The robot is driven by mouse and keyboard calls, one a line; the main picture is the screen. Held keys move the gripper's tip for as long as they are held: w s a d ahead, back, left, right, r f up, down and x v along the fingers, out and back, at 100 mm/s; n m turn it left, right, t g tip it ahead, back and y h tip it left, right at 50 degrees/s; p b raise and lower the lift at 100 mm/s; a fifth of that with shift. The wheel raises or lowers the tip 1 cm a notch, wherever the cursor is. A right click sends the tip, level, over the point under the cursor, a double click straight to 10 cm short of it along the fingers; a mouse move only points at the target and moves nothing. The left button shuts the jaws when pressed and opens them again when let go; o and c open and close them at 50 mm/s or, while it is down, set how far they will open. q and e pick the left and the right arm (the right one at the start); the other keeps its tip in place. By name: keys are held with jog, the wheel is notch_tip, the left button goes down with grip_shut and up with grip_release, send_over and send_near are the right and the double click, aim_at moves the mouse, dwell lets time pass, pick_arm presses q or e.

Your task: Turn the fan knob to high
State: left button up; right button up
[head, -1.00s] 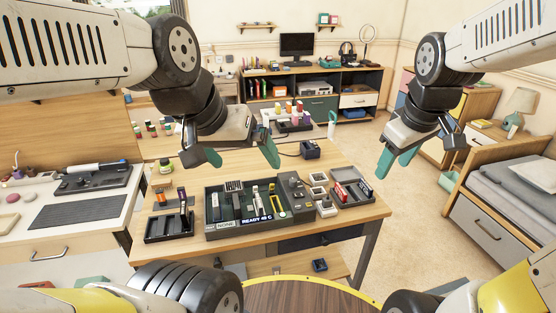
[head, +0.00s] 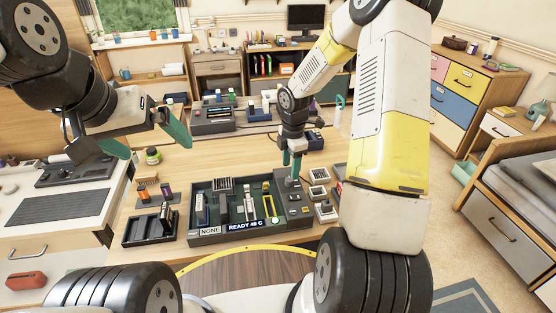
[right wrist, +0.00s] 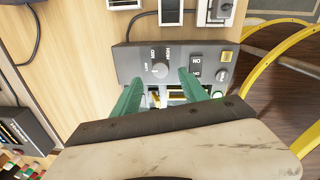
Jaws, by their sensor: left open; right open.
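The fan knob (right wrist: 160,70) is a small light-grey dial on a dark grey control panel (right wrist: 130,62), with small lettering around it; the setting is too small to read surely. In the head view the panel (head: 296,208) forms the right end of the dark station on the table. My right gripper (head: 292,172) points down over the panel. In the right wrist view its open green fingers (right wrist: 159,78) lie on either side of the knob; I cannot tell whether they touch it. My left gripper (head: 155,143) is open and empty, above the table's left side.
The station's tray (head: 200,239) holds several upright tools and a display reading "READY 48 C". A switch block (right wrist: 208,63) sits beside the knob on the panel. Small white-framed modules (head: 325,211) stand right of the station, and a black tray (head: 135,238) stands left.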

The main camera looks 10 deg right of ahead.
aim_at(290, 179)
notch_tip(290, 179, down, 5)
jog(key=shift+w, duration=0.1)
dwell(0.3)
grip_shut()
